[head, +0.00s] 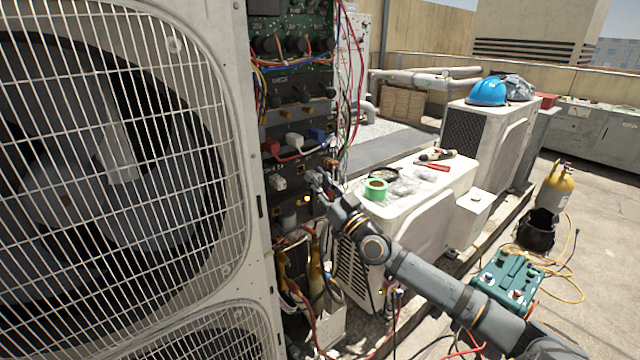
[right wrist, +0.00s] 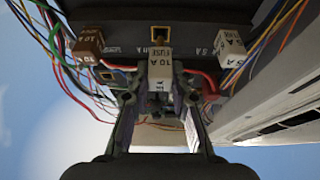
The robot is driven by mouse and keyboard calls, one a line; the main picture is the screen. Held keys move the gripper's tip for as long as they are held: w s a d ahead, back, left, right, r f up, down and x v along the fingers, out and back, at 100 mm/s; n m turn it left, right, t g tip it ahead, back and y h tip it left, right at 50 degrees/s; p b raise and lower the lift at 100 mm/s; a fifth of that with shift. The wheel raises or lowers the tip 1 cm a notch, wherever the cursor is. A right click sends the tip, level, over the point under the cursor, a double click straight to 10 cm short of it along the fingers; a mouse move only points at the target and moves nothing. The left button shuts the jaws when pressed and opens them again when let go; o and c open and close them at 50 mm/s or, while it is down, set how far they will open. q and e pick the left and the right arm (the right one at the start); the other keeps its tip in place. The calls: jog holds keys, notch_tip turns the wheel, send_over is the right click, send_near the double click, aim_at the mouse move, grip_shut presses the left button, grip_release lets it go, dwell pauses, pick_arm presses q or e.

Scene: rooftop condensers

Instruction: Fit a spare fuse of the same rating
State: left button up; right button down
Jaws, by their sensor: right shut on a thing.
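My right gripper (head: 315,182) is in front of the open panel of the condenser in the head view. In the right wrist view its two fingers (right wrist: 157,112) are shut on a white fuse (right wrist: 158,68) marked 10 A FUSE. An empty yellow-edged socket (right wrist: 160,33) lies just beyond the fuse; I cannot tell whether they touch. A brown fuse (right wrist: 88,45) sits to the socket's left and a white fuse (right wrist: 230,44), apparently marked 5 A, to its right. In the head view that white fuse (head: 277,183) is left of the gripper. My left gripper is out of view.
Loose coloured wires (head: 350,70) hang close beside the panel. A large fan grille (head: 110,140) fills the left. A white unit (head: 425,215) carrying green tape (head: 376,189) and tools stands right of the panel. A green gauge box (head: 508,278) lies on the roof.

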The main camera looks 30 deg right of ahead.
jog(key=shift+w+a+b, duration=0.1)
jog(key=shift+w+b, duration=0.35)
jog(key=shift+w, duration=1.1)
dwell(1.1)
jog(key=shift+w+r, duration=0.1)
jog(key=c, duration=1.1)
grip_release()
jog(key=shift+w, duration=0.1)
jog(key=shift+s+f, duration=0.3)
jog(key=shift+s, duration=0.05)
jog(key=v, duration=0.6)
jog(key=shift+s, duration=0.4)
jog(key=shift+f, duration=0.1)
